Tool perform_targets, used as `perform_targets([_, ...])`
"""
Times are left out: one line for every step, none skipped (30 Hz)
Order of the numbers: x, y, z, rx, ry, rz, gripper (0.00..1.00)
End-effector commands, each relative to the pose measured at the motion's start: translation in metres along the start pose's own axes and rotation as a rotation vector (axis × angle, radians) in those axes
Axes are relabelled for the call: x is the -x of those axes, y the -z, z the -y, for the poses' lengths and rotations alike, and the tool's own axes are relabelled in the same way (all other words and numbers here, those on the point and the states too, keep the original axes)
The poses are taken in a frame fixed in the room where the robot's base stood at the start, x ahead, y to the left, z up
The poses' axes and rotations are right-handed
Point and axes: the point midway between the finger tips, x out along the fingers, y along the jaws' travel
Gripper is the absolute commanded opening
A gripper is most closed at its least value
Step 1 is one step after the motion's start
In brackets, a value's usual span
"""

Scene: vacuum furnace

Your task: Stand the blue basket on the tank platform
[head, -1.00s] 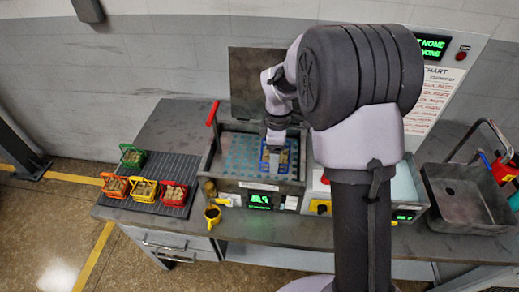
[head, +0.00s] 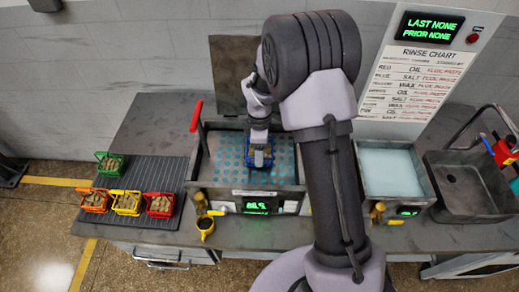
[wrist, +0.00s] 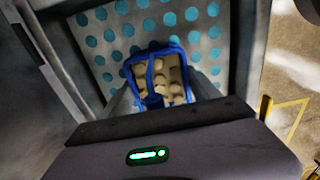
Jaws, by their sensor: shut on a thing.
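The blue basket (head: 266,161) is filled with pale tan pieces. It is over the tank platform (head: 231,158), a pale plate with teal dots inside the open tank at mid-bench. My gripper (head: 259,146) reaches down from above and is shut on the basket. In the wrist view the blue basket (wrist: 186,97) sits between the fingers of my gripper (wrist: 158,90), with the dotted platform (wrist: 113,52) behind it. The basket looks upright and low in the tank. I cannot tell whether its base touches the platform.
Green (head: 110,168), orange (head: 94,207), yellow (head: 126,210) and red (head: 160,212) baskets stand on a ribbed mat (head: 160,178) at left. The tank's raised lid (head: 232,70) is behind. A second basin (head: 395,172) and a sink (head: 470,190) are at right.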

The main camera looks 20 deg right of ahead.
Motion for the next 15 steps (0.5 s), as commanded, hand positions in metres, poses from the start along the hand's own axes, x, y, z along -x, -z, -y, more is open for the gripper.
perform_targets([0.0012, 0.0001, -0.0003, 0.000, -0.001, 0.000, 0.01])
perform_targets([0.0012, 0.0001, -0.0002, 0.000, -0.001, 0.000, 0.01])
perform_targets([0.0009, 0.0001, -0.0002, 0.000, -0.001, 0.000, 0.01])
perform_targets([0.0001, 0.0001, -0.0002, 0.000, -0.001, 0.000, 0.01])
perform_targets([-0.0010, 0.0001, -0.0002, 0.000, 0.000, 0.000, 0.01])
perform_targets([-0.0025, 0.0001, -0.0002, 0.000, 0.000, 0.000, 0.01])
perform_targets([-0.0034, 0.0000, -0.0002, 0.000, 0.000, 0.000, 0.01])
perform_targets([-0.0033, -0.0001, 0.0001, 0.000, 0.000, 0.000, 0.74])
perform_targets([-0.0028, 0.0000, 0.0001, 0.000, 0.000, 0.000, 0.82])
perform_targets([-0.0026, 0.0000, 0.0001, 0.000, 0.000, 0.000, 0.88])
perform_targets([-0.0026, 0.0000, 0.0001, 0.000, 0.000, 0.000, 0.92])
perform_targets([-0.0025, 0.0000, 0.0001, 0.000, 0.000, 0.000, 0.92])
perform_targets([-0.0025, 0.0000, 0.0001, 0.000, 0.000, 0.000, 0.92])
perform_targets([-0.0025, 0.0000, 0.0001, 0.000, 0.000, 0.000, 0.92])
perform_targets([-0.0025, 0.0000, 0.0002, 0.000, 0.001, 0.000, 0.92])
